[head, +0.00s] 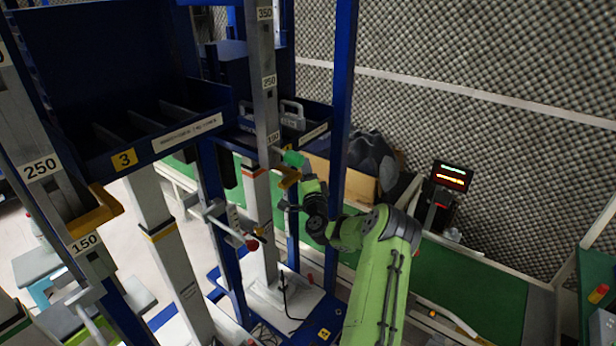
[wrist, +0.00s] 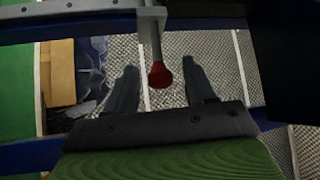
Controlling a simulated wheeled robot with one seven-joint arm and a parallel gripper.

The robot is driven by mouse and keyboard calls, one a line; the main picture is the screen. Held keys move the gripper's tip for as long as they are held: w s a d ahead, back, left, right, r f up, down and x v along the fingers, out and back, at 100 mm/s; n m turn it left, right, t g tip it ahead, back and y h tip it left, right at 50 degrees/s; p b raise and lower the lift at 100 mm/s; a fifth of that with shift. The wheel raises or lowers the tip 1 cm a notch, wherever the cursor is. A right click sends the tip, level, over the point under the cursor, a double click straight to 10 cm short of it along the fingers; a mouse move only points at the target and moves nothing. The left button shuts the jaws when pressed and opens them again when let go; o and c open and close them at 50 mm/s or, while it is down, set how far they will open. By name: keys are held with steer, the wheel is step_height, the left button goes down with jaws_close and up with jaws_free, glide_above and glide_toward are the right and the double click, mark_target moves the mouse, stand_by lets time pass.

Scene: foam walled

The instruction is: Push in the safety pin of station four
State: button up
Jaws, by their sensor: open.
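In the wrist view a red knob (wrist: 160,75) sits on the end of a grey rod that comes from a bracket at the top of the picture. My gripper (wrist: 162,88) is open, and the knob shows in the gap between its two dark fingers. I cannot tell the distance between knob and fingers, and nothing is held. In the head view a red knob (head: 252,245) ends a thin metal rod beside the station four column (head: 265,95). My gripper (head: 286,205) is small and dark there, right of and above that knob.
A yellow tag with 4 (head: 323,333) is on the base at the bottom. Blue posts (head: 344,95) stand close to my arm. Station three's bin (head: 123,160) is to the left, and a cardboard box (head: 347,185) stands behind on the green surface.

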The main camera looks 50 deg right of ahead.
steer(key=b+v, duration=1.3)
steer(key=v, duration=0.2)
steer(key=shift+s+a, duration=0.2)
steer(key=shift+s, duration=0.1)
steer(key=shift+f, duration=0.1)
